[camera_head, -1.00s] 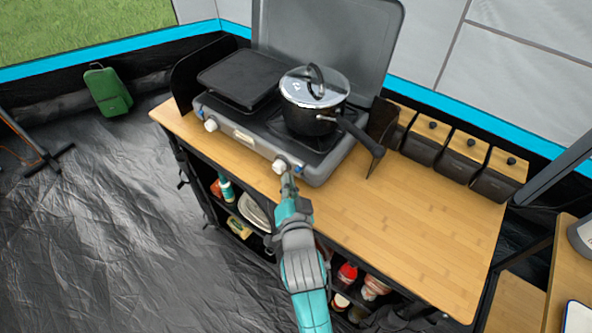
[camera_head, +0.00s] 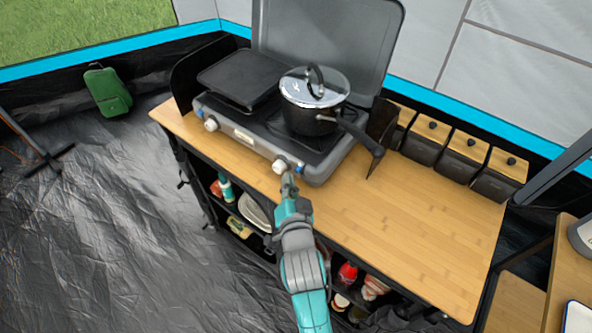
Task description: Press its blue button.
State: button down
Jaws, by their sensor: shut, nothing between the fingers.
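The grey camping stove (camera_head: 243,137) stands on the wooden worktop with its lid up. Two white knobs are on its front, a left knob (camera_head: 211,125) and a right knob (camera_head: 279,167). A small blue button (camera_head: 297,169) shows just right of the right knob, and another blue spot (camera_head: 199,113) shows by the left knob. My gripper (camera_head: 288,178) is shut and empty, just in front of the stove, below and left of the right blue button. A small gap seems to show between them; I cannot tell whether they touch.
A lidded black pot (camera_head: 311,118) sits on the right burner, its handle (camera_head: 362,138) reaching out to the right. A griddle (camera_head: 240,77) covers the left side. The worktop (camera_head: 400,230) is clear right of the stove. Several wooden-lidded black containers (camera_head: 464,160) line its back edge.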

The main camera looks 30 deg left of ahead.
jog(key=shift+w, duration=0.4)
jog(key=shift+w+d, duration=0.1)
jog(key=shift+w, duration=0.35)
dwell(0.8)
jog(key=shift+s, duration=0.85)
jog(key=s, duration=0.5)
jog(key=shift+a, duration=0.25)
dwell(0.9)
